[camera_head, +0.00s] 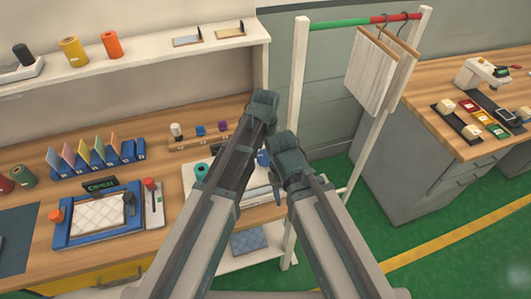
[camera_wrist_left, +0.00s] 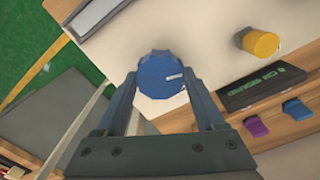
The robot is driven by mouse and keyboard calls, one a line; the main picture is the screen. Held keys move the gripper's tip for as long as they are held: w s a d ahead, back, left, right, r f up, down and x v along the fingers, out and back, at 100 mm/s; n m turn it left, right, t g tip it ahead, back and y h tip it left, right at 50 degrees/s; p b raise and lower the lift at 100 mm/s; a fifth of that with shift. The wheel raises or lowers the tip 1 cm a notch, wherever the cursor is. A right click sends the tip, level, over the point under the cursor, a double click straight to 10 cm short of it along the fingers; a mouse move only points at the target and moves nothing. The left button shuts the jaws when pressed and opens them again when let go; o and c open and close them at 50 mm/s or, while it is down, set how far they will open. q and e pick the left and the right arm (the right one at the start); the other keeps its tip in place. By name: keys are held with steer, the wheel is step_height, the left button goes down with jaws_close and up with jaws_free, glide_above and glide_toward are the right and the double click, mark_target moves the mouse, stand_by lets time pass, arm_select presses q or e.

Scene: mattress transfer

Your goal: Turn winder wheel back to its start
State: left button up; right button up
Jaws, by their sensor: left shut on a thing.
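The blue winder wheel (camera_wrist_left: 160,72) has a notched rim and a short white mark pointing right in the left wrist view. It sits on a pale machine top (camera_wrist_left: 215,22). My left gripper (camera_wrist_left: 161,88) is shut on it, one finger on each side. In the head view a small part of the blue wheel (camera_head: 263,158) shows between my two arms, and my left arm hides most of the pale machine (camera_head: 192,187).
A white post frame (camera_head: 297,95) with hanging panels stands close on the right. A blue tray (camera_head: 75,228) holds a quilted pad on the left bench.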

arm_select(q)
steer(key=n, duration=0.5)
steer(key=shift+n, duration=0.3)
steer(key=n, duration=1)
steer(key=shift+n, duration=2.6)
steer(key=o, duration=1.4)
steer(key=shift+c, duration=0.2)
steer(key=shift+r, duration=0.1)
